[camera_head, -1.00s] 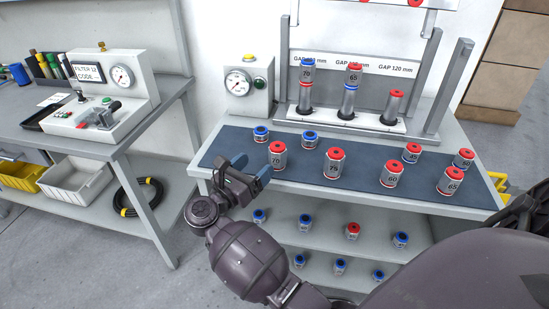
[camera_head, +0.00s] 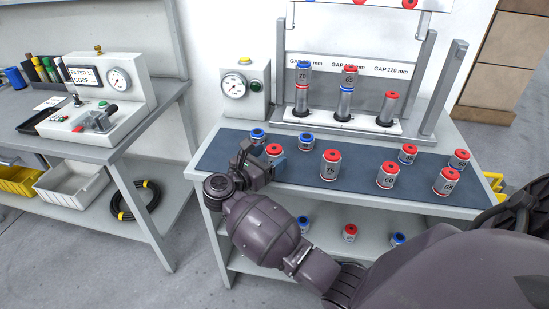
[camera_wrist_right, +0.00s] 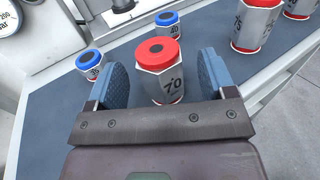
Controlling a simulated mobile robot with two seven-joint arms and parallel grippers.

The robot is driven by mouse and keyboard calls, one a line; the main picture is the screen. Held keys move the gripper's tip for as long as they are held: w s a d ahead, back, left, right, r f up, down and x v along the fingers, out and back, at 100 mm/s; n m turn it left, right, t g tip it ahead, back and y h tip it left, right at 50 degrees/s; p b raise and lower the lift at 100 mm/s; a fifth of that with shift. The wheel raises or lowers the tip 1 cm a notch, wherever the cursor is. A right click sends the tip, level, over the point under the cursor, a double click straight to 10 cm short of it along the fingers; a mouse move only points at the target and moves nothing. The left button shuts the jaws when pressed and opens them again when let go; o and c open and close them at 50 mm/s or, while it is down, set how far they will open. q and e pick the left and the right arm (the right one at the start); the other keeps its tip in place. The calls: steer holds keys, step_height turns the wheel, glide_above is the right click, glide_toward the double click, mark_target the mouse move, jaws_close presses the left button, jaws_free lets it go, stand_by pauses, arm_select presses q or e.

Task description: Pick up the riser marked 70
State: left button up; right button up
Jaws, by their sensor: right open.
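A riser marked 70 (camera_head: 274,150), a silver cylinder with a red top, stands upright on the blue mat, partly hidden by my right gripper in the head view. In the right wrist view this riser (camera_wrist_right: 163,72) stands between the two blue fingers of my right gripper (camera_wrist_right: 162,85). The fingers are open, with gaps visible on both sides near its top. In the head view my right gripper (camera_head: 264,165) is at the left part of the mat. Another part marked 70 (camera_head: 303,76), with a blue top, is stacked on the rear fixture. My left gripper is not in view.
Blue-topped risers (camera_head: 258,135) and (camera_head: 306,142) stand behind on the mat (camera_head: 225,150). A riser marked 75 (camera_head: 331,165) stands to the right, with several more red-topped ones beyond. A gauge box (camera_head: 243,92) stands at the back left.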

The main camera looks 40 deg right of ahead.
steer(key=shift+w+d, duration=0.15)
steer(key=shift+d, duration=0.55)
steer(key=shift+w+d, duration=0.1)
steer(key=shift+d, duration=0.55)
steer(key=c, duration=1.2)
